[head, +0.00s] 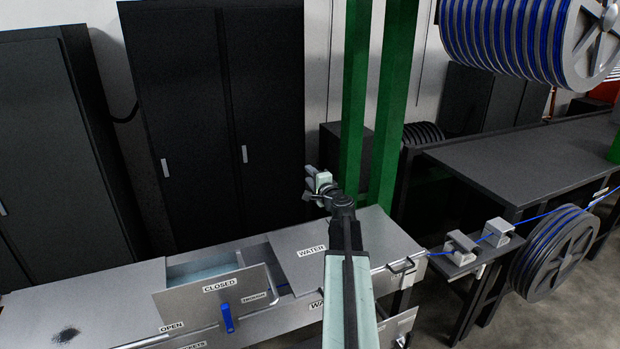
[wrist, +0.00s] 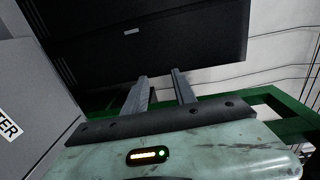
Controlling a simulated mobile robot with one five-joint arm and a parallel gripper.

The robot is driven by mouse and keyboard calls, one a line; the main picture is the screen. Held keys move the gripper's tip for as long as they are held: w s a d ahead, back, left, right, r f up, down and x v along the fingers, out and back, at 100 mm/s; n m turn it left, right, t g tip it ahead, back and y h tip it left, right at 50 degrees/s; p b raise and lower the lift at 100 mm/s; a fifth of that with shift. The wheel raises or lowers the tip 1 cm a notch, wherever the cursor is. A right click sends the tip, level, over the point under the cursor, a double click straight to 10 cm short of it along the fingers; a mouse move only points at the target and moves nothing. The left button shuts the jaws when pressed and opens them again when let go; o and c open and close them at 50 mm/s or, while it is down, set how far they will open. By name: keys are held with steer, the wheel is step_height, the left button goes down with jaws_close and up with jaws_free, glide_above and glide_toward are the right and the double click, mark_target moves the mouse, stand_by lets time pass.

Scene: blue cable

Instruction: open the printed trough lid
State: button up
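The trough (head: 125,277) is a long grey metal box at the lower left, with a gap in its top that shows a pale blue inside. A grey plate marked CLOSED (head: 195,303) stands tilted in front of the gap, with a blue handle (head: 228,318) at its lower middle. An OPEN label (head: 171,327) is to its left. I cannot tell if this plate is the lid itself. My gripper (head: 316,188) is above and behind the trough's right part, away from the handle. In the wrist view my gripper (wrist: 160,76) has its two fingers apart with nothing between them.
A cover marked WATER (head: 312,262) lies right of the gap. Green posts (head: 372,110) stand close behind my arm. Black cabinets (head: 200,110) line the back. A bench (head: 540,160), cable reels (head: 555,255) and a blue cable (head: 545,214) are at right.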

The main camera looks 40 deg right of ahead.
jaws_close()
stand_by(1.3)
jaws_free()
steer(key=shift+a, duration=0.1)
steer(key=v, duration=0.7)
steer(key=shift+s, duration=0.35)
steer(key=shift+a+r, duration=0.1)
